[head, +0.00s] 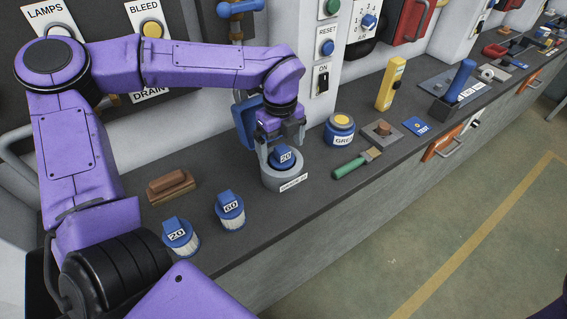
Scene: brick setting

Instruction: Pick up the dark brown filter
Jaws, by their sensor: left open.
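My left gripper (282,146) points down, open, over a blue-capped filter marked 20 (286,159). That filter sits in a round grey holder (283,183) with a white label, and the fingers are on either side of its cap; I cannot tell whether they touch it. Two more blue-capped filters with pale ribbed bodies stand to the left, one marked 60 (230,209) and one marked 20 (180,237). I see no filter that is clearly dark brown. A brown block with a handle (170,186) lies farther left. My right gripper is not in view.
The dark bench top (262,222) is bare in front of the holder. Right of it are a blue jar with a yellow lid (340,128), a green-handled brush (352,165), a brown-topped block (382,130) and a yellow device (390,84). A wall with switch panels stands behind.

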